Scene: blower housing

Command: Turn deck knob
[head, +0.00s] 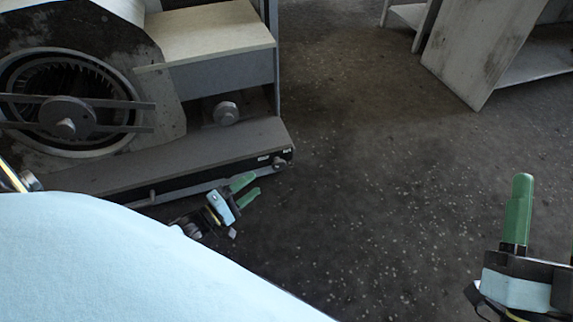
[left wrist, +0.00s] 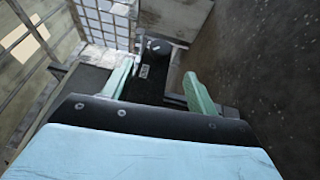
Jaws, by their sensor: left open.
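The deck knob (head: 279,162) is a small dark round knob at the right end of the deck's black front face, beside small white labels. It also shows in the left wrist view (left wrist: 158,47), beyond and between the fingertips. My left gripper (head: 256,184) has green fingers spread apart, with nothing between them. It is just below and left of the knob, apart from it. It also shows in the left wrist view (left wrist: 159,70). My right gripper (head: 521,178) is at the lower right, far from the knob; its green fingers overlap, so its opening is hidden.
The blower housing (head: 160,98) with its round fan opening stands on the deck (head: 190,155) at upper left. A grey shelf unit (head: 487,50) stands at upper right. The dark speckled floor (head: 365,170) between them is clear.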

